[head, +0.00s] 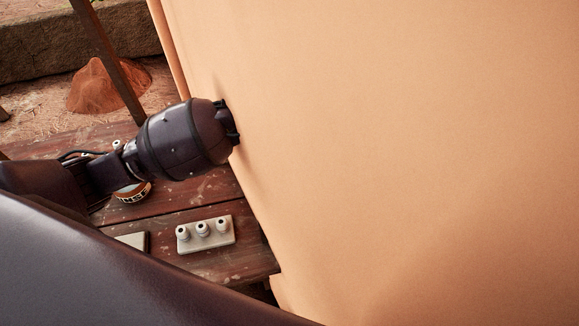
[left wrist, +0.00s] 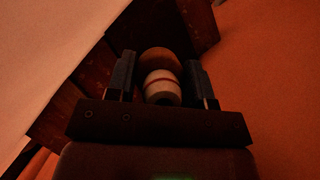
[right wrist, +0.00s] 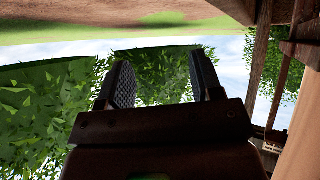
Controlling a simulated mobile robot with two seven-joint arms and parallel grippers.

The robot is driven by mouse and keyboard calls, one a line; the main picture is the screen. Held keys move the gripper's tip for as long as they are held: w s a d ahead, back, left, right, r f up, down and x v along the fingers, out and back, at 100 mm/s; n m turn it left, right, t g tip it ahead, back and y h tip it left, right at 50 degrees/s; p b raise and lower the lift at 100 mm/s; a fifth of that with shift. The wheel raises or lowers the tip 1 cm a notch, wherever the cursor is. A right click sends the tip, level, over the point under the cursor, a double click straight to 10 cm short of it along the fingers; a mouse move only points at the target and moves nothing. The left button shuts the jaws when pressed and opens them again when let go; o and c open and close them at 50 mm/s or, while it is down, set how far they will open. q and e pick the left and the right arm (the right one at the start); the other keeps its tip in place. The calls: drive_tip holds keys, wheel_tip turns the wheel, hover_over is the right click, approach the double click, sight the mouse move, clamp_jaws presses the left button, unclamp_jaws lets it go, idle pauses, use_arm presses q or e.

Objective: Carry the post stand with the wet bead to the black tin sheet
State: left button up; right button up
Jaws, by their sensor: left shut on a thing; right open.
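In the left wrist view my left gripper (left wrist: 161,80) is shut on the post stand (left wrist: 160,58), whose round brown part shows between the fingers. The wet bead (left wrist: 162,84), white with a red band, sits in front of that brown part, also between the fingers. The image is dark, so the exact grip contact is hard to see. In the head view my left gripper (head: 232,122) is at the edge of a large tan surface, and what it holds is hidden. My right gripper (right wrist: 160,85) is open and empty in the right wrist view. I see no black tin sheet.
A large smooth tan surface (head: 420,150) fills the head view's right side. On the plank table (head: 200,195) are a pale block (head: 207,234) with three small pegs and a round lettered tin (head: 132,193). A dark post (head: 108,60) and an earth mound (head: 98,88) stand behind.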

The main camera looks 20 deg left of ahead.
use_arm(q)
drive_tip(key=shift+a+f+b, duration=0.1)
drive_tip(key=shift+f+b, duration=0.2)
drive_tip(key=shift+f, duration=0.2)
wheel_tip(320, 180, down, 5)
drive_tip(key=b, duration=0.3)
drive_tip(key=shift+f, duration=0.15)
drive_tip(key=shift+f+b, duration=0.4)
drive_tip(key=shift+f, duration=0.75)
drive_tip(key=shift+f+b, duration=0.1)
drive_tip(key=shift+b, duration=0.2)
drive_tip(key=shift+f, duration=0.2)
drive_tip(key=shift+f, duration=0.35)
drive_tip(key=shift+f+b, duration=0.2)
drive_tip(key=shift+b, duration=0.15)
idle(0.4)
